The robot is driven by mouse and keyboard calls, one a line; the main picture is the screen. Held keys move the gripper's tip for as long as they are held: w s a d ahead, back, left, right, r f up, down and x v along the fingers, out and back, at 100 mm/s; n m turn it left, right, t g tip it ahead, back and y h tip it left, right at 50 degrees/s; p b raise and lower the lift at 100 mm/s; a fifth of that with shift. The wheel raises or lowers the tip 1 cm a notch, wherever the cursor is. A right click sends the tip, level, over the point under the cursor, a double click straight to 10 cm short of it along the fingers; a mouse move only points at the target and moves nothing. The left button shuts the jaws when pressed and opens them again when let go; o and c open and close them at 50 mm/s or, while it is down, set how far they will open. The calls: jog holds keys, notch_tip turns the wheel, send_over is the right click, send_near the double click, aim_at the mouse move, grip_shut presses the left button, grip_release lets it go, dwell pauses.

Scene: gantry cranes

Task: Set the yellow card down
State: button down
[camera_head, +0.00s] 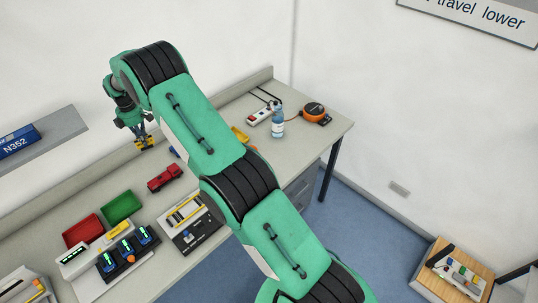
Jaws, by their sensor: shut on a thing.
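My gripper (144,137) is at the upper left, above the back part of the long desk (150,202). It points down and is shut on a small yellow thing (145,144), which I take to be the yellow card. The card is small in this view and partly covered by the fingers, and it looks to be held above the desk top. Another yellow object (240,134) lies on the desk, partly hidden behind my arm.
A device with lit green displays (126,248) stands in front. A bottle (278,123) and orange reel (313,109) stand at the right end. A shelf (65,127) juts from the wall.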

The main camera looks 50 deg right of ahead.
jog(key=s+d+m+b, duration=0.1)
jog(key=s+d+m, duration=0.1)
jog(key=s+d, duration=0.55)
jog(key=s+d+r+m, duration=0.1)
jog(key=s+d+m, duration=0.3)
jog(key=d, duration=0.7)
jog(key=s+d+m+b, duration=0.1)
jog(key=s+d, duration=0.7)
jog(key=d, duration=0.1)
jog(key=s+d+f+m+b, duration=0.1)
jog(key=s+d+m, duration=0.45)
jog(key=s, duration=0.95)
jog(key=s+d+f+m+b, duration=0.1)
jog(key=s+d+m, duration=0.2)
jog(key=s+d, duration=0.85)
jog(key=shift+n, duration=0.25)
jog(key=s+a+f, duration=0.1)
jog(key=f, duration=0.2)
jog(key=s+a+f, duration=0.1)
jog(key=f, duration=0.2)
jog(key=s+a+f, duration=0.1)
jog(key=a+f, duration=0.1)
jog(key=f, duration=0.1)
jog(key=shift+s+f, duration=0.25)
jog(key=shift+s, duration=0.1)
jog(key=shift+d, duration=0.1)
